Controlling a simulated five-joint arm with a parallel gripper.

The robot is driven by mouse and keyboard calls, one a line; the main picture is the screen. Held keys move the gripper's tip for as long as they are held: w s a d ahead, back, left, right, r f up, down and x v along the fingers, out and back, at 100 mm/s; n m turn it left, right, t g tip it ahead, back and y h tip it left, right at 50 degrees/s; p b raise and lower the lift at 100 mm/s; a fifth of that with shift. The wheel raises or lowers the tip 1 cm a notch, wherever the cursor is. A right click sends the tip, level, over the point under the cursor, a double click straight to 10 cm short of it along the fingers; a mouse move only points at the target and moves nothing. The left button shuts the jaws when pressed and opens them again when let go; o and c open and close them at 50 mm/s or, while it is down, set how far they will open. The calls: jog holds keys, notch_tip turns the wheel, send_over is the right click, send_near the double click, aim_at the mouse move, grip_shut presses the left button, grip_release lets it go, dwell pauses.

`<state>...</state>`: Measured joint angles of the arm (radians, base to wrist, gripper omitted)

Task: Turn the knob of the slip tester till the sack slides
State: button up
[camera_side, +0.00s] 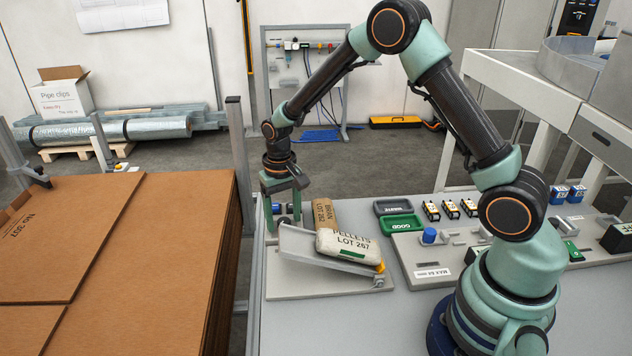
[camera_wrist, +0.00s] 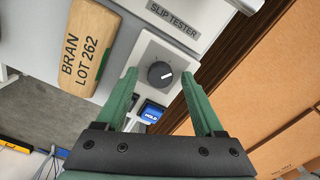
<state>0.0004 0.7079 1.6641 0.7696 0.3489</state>
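The slip tester has a tilted grey plate (camera_side: 296,244), higher at its left and lower at its right. A pale sack marked PELLETS LOT 267 (camera_side: 345,249) lies on it toward the low right end. The round dark knob (camera_wrist: 160,75) has a white pointer mark and sits on a white panel by the SLIP TESTER label (camera_wrist: 174,19). My gripper (camera_wrist: 159,73) is open, its green fingers on either side of the knob with visible gaps. In the side view my gripper (camera_side: 284,205) points down at the tester's raised left end. The knob is not clear there.
A sack marked BRAN LOT 262 (camera_side: 322,212) is behind the pellets sack and shows in the wrist view (camera_wrist: 89,48). A blue HOLD button or label (camera_wrist: 152,112) is beside the knob. Stacked brown cardboard (camera_side: 150,230) lies left. Green and dark trays (camera_side: 401,224) are right.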

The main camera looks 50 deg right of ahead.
aim_at(285, 221)
notch_tip(285, 221, up, 12)
dwell(0.8)
jog(key=shift+r, duration=0.1)
jog(key=s+r+n+t, duration=0.2)
jog(key=s+r, duration=0.3)
jog(key=s, duration=0.3)
jog(key=s+r+n+t, duration=0.2)
jog(key=s+r+t, duration=0.1)
jog(key=s, duration=0.5)
jog(key=shift+s+r+t, duration=0.3)
jog(key=shift+s+r, duration=0.1)
jog(key=shift+r, duration=0.45)
dwell(1.1)
